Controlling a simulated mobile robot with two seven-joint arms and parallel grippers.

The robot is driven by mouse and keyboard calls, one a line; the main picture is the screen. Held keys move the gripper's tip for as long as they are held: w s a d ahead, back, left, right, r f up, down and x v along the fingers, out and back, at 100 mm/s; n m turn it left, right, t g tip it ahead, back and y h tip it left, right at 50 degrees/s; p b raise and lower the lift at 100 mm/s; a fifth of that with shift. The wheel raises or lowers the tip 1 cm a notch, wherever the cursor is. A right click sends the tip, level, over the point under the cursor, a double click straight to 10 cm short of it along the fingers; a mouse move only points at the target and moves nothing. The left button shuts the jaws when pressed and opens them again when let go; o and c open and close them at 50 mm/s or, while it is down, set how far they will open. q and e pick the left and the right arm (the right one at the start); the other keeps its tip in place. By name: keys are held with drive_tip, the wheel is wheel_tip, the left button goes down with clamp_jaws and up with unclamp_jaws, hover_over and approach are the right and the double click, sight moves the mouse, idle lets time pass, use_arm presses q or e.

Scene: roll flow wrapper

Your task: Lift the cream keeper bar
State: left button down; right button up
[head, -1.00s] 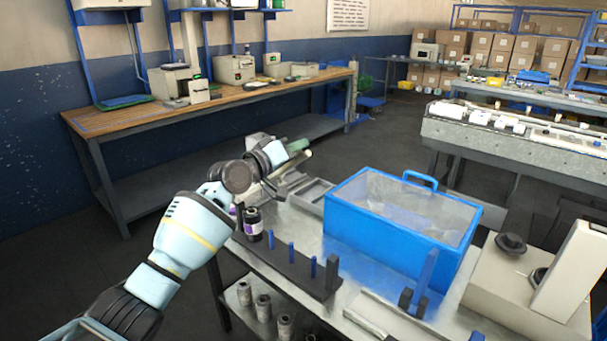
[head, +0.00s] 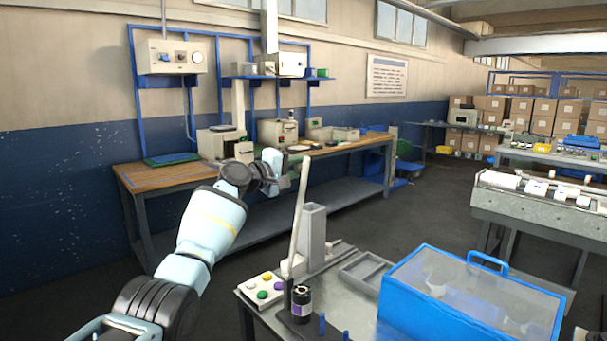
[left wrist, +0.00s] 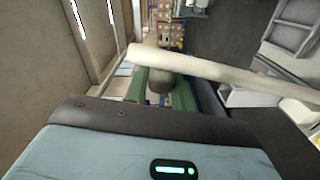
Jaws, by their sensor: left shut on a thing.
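The cream keeper bar (head: 299,215) stands steeply raised in the head view, leaning slightly to the right at its top. Its lower end is by a dark post at the near table's left end. My left gripper (head: 280,171) is shut on the bar near its upper end; the fingertips are partly hidden. In the left wrist view the bar (left wrist: 225,70) crosses the picture, sloping down to the right. My right gripper is not in view.
A button panel (head: 264,288) and a dark jar with a purple label (head: 301,304) are close to the bar's foot. A grey upright channel (head: 312,237), a shallow grey tray (head: 366,273) and a blue clear-lidded box (head: 470,295) are to the right. A wooden bench (head: 160,182) stands behind.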

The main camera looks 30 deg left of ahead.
use_arm(q)
drive_tip(key=shift+w+a+r+n, duration=0.1)
drive_tip(key=shift+w+a+n, duration=0.05)
drive_tip(key=shift+a, duration=0.3)
drive_tip(key=shift+w+a+r+n, duration=0.1)
drive_tip(key=shift+w+a+n, duration=0.05)
drive_tip(key=shift+a, duration=0.25)
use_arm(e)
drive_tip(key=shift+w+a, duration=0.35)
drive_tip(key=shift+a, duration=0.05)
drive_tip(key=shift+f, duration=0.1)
use_arm(q)
drive_tip(key=c, duration=1.2)
unclamp_jaws()
drive_tip(key=shift+c, duration=0.2)
drive_tip(key=shift+o, duration=0.4)
drive_tip(key=shift+f, duration=0.1)
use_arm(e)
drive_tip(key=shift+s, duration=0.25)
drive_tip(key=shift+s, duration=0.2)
use_arm(q)
drive_tip(key=p+v, duration=0.1)
drive_tip(key=v, duration=0.6)
drive_tip(key=shift+s, duration=0.4)
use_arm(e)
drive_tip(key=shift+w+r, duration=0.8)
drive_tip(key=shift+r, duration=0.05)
use_arm(q)
drive_tip(key=shift+a, duration=0.1)
